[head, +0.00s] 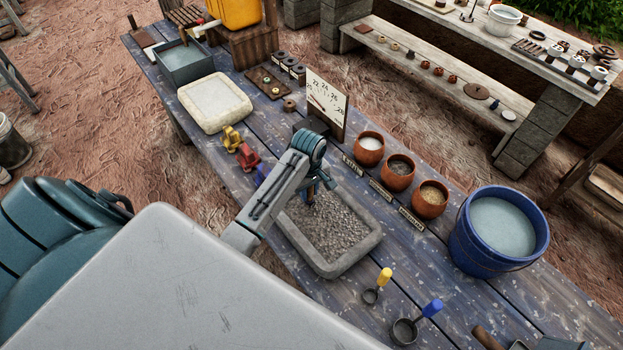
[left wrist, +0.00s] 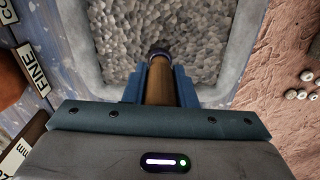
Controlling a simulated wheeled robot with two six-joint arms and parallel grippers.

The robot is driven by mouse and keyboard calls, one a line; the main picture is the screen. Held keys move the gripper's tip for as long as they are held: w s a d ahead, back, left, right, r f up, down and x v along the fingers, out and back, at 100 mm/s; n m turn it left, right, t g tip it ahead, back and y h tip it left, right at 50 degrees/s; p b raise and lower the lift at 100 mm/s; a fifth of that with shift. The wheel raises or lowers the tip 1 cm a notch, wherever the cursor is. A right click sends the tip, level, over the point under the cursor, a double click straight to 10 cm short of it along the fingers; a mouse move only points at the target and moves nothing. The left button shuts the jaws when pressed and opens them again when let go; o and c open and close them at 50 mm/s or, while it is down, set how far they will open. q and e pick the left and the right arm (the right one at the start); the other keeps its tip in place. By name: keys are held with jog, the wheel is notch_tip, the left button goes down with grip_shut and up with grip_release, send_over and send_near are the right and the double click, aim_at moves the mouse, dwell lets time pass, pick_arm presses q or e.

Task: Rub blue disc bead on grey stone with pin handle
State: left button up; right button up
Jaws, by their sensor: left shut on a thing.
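My left gripper (head: 312,190) is shut on a wooden pin handle (left wrist: 159,86), seen between its blue fingers in the left wrist view. A dark, bluish round end (left wrist: 158,54), apparently the disc bead, shows at the handle's far tip. Below it lies the grey stone (head: 352,262), a rectangular trough with a pale rim and a rough, speckled grey middle; it also shows in the left wrist view (left wrist: 235,62). The gripper points down over the stone's upper left part. I cannot tell whether the bead touches the surface. My right gripper is not in view.
Terracotta bowls (head: 398,172) with labels stand right of the stone, and a blue bucket (head: 456,240) beyond them. Yellow (head: 231,139) and red (head: 247,157) clamp-like pieces sit left. Yellow-handled (head: 384,277) and blue-handled (head: 431,308) scoops lie in front.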

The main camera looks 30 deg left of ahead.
pick_arm(q)
jog(key=shift+s+d, duration=0.85)
jog(key=shift+d, duration=1.55)
jog(key=shift+s+d, duration=0.9)
jog(key=shift+d, duration=1.5)
jog(key=shift+s+d, duration=0.85)
jog(key=shift+d, duration=1.55)
jog(key=shift+w+a, duration=0.85)
jog(key=shift+a, duration=1.55)
jog(key=shift+w+a, duration=0.9)
jog(key=shift+a, duration=1.55)
jog(key=shift+w+a, duration=0.85)
jog(key=shift+a, duration=1.55)
jog(key=shift+r, duration=3.5)
